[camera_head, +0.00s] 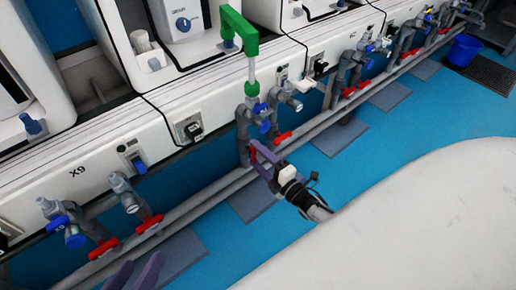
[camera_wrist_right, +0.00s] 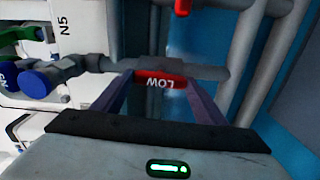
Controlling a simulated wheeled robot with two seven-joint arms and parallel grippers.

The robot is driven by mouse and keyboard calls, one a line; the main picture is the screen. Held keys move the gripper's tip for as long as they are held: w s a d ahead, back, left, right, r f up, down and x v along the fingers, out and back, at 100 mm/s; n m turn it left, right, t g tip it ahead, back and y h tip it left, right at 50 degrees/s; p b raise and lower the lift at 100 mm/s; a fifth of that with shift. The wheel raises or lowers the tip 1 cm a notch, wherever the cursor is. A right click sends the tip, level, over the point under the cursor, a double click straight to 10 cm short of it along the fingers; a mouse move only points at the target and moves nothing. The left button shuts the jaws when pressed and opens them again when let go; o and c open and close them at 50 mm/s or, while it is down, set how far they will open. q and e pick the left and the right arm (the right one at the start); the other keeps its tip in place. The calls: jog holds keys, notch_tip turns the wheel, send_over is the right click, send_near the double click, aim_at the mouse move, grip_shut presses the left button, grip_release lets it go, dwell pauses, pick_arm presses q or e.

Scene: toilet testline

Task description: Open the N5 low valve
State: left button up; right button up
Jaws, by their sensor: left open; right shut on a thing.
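The N5 low valve has a red handle (camera_wrist_right: 160,80) marked "LOW", seen between the purple fingers of my right gripper (camera_wrist_right: 158,92) in the wrist view. That gripper is shut on the handle. In the head view my right gripper (camera_head: 262,158) is at the grey pipes below the green pipe, and its fingers largely hide the handle. The label "N5" (camera_wrist_right: 65,26) shows on the white panel in the wrist view. My left gripper (camera_head: 133,274) is at the bottom edge of the head view, open and empty, with only its purple fingers showing.
Another red handle (camera_head: 283,137) is just right of my right gripper. Two more red handles (camera_head: 149,224) (camera_head: 103,248) are at lower left. Blue knobs (camera_wrist_right: 35,82) sit beside the N5 pipe. Long grey pipes (camera_head: 200,212) run along the white bench.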

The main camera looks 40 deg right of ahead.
aim_at(256, 155)
jog(key=shift+s+n, duration=0.1)
jog(key=shift+n, duration=0.4)
jog(key=o, duration=1.1)
jog(key=shift+c, duration=0.2)
jog(key=s+p, duration=0.1)
jog(key=s, duration=0.2)
jog(key=shift+s+d+r+p, duration=0.1)
jog(key=shift+s+d+p, duration=0.05)
jog(key=shift+s+p, duration=0.25)
pick_arm(q)
jog(key=f, duration=0.1)
jog(key=a+f+y+p, duration=0.1)
jog(key=g, duration=0.1)
jog(key=shift+s+a+f+y, duration=0.15)
jog(key=shift+a+f+y, duration=0.15)
jog(key=shift+f, duration=0.1)
pick_arm(e)
jog(key=s, duration=0.6)
jog(key=shift+s+d, duration=0.2)
jog(key=shift+d, duration=0.1)
pick_arm(q)
jog(key=shift+r, duration=0.1)
